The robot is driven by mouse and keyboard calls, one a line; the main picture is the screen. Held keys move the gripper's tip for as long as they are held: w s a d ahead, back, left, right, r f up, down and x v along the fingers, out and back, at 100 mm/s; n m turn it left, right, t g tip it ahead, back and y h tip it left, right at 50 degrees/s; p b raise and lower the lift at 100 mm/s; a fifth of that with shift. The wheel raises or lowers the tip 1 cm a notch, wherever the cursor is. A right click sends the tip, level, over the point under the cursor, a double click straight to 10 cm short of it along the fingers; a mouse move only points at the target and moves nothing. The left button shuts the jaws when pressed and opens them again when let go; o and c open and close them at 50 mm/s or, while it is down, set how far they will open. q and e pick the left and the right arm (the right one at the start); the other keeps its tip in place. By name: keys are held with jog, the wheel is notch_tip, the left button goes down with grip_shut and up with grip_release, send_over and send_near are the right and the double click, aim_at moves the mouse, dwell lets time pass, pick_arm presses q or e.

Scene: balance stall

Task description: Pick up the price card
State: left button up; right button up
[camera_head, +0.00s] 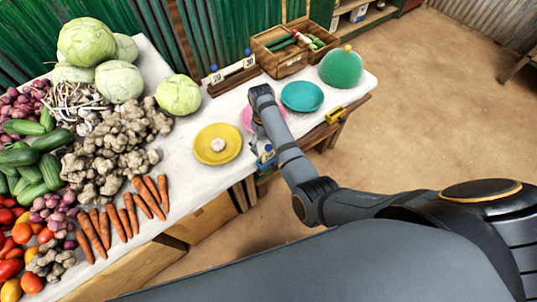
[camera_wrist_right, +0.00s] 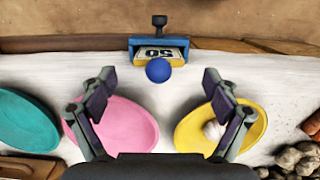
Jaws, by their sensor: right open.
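A card marked 50 (camera_wrist_right: 160,54) sits in a blue holder (camera_wrist_right: 133,46) with a blue ball in front, clipped at the table's edge in the right wrist view. I take it as the price card. The blue holder also shows at the front edge in the head view (camera_head: 266,156), small and partly behind my right arm. My right gripper (camera_wrist_right: 158,86) is open, with its two fingers apart over the table and pointing toward the holder. Nothing is between the fingers. The card lies beyond the fingertips, apart from them. My left gripper is not in view.
A yellow plate (camera_head: 205,153) with a pale lump, a pink plate (camera_wrist_right: 122,122) and a teal plate (camera_head: 302,96) stand on the white cloth. Vegetables fill the left. A wooden crate (camera_head: 283,66) and green dome (camera_head: 341,68) stand at the back.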

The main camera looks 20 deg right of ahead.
aim_at(269, 152)
jog(key=f, duration=0.5)
jog(key=shift+s+d+f, duration=0.1)
jog(key=shift+s+d, duration=0.2)
jog(key=shift+s, duration=0.1)
jog(key=c, duration=1.1)
